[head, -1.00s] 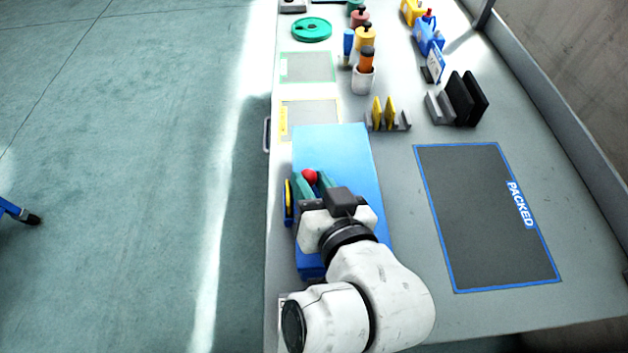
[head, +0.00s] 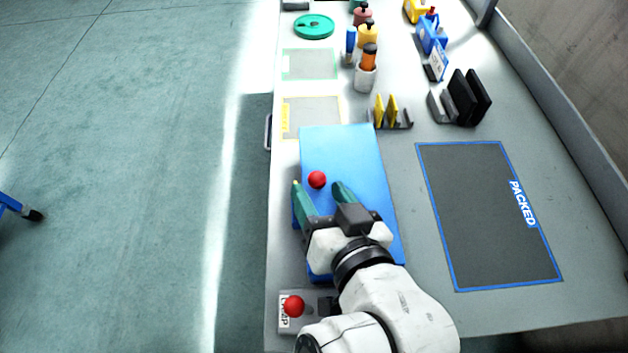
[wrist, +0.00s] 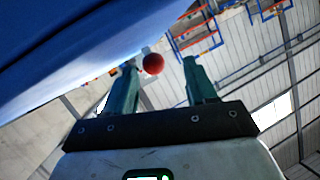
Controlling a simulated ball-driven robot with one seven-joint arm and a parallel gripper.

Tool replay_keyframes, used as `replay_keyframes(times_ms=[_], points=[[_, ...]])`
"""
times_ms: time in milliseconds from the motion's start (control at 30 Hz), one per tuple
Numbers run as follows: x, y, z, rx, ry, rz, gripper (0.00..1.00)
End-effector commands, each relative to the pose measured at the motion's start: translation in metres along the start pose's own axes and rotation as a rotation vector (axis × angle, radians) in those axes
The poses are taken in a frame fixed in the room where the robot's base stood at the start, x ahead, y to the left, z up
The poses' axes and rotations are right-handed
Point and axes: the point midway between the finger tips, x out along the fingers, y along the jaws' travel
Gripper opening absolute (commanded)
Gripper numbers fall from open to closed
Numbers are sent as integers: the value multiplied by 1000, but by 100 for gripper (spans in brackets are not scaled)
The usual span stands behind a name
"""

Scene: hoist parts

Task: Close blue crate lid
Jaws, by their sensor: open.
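The blue crate lid (head: 345,150) shows in the head view as a light blue panel that hides the inside of the blue crate (head: 318,270). I cannot tell whether the lid lies fully flush. A red ball knob (head: 317,179) shows at the left part of the lid. My gripper (head: 317,187) is open, its two green fingers apart on either side of the knob. In the wrist view the knob (wrist: 153,64) appears between the fingertips (wrist: 160,66), with gaps on both sides. A blue surface (wrist: 110,35) fills the upper left there.
A grey fixture with a second red knob (head: 293,306) sits at the near left table edge. The PACKED area (head: 485,215) to the right is bare. A yellow-piece holder (head: 392,118), black plates (head: 465,97) and bottles (head: 367,55) stand farther back.

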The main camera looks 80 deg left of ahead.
Motion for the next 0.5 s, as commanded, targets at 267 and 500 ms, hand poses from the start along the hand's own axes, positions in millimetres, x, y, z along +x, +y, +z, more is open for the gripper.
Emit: replay_keyframes(times_ms=[267, 500], points=[[-52, -1, -1, -2, 4, -1, 56], [-71, -2, -1, -4, 3, -4, 56]])
